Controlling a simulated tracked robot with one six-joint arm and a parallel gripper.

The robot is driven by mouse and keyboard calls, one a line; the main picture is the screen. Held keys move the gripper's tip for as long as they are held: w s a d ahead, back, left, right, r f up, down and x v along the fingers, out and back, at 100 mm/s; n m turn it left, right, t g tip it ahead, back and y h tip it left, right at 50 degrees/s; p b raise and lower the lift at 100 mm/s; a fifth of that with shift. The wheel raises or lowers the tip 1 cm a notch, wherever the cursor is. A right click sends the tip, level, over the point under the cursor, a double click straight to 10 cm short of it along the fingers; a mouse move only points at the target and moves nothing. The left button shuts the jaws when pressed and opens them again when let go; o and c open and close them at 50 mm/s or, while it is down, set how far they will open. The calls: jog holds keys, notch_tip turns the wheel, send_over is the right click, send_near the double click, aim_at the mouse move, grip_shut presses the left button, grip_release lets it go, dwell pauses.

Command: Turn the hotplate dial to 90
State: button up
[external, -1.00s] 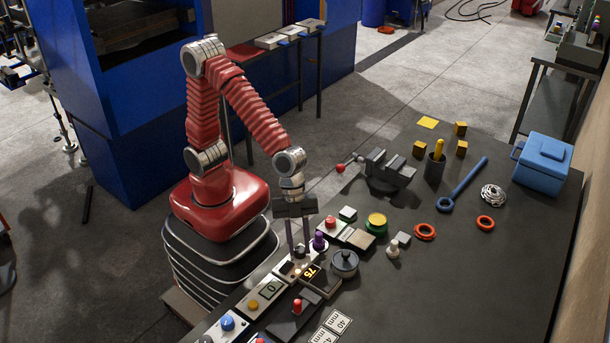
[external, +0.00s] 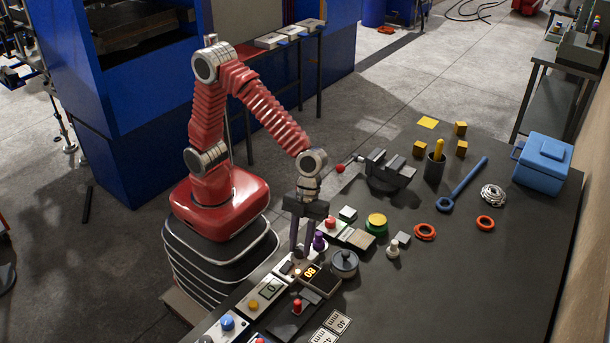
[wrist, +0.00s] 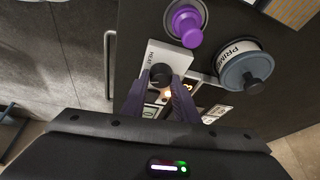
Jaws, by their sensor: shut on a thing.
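The hotplate (external: 322,291) is a dark unit on the near side of the bench, and its orange display (external: 311,272) reads 80. The hotplate dial (wrist: 160,74) is a small black round knob on a white panel (wrist: 173,54), seen in the wrist view. My gripper (external: 299,251) points down over this panel. In the wrist view its two purple-grey fingers (wrist: 156,90) are shut on the dial, one on each side. The dial is hidden behind the fingers in the external view.
A purple knob (wrist: 187,22) and a grey-lidded PRIME pot (wrist: 246,69) stand close beside the fingers. A panel with a green display (external: 267,288) and a red-topped lever (external: 297,306) are nearby. The bench's right part has free room.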

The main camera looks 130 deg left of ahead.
dwell(0.4)
jog(key=o, duration=1.1)
jog(key=shift+c, duration=0.2)
jog(key=shift+r, duration=0.1)
jog(key=v, duration=1.3)
jog(key=shift+a+r, duration=0.15)
jog(key=shift+r, duration=0.05)
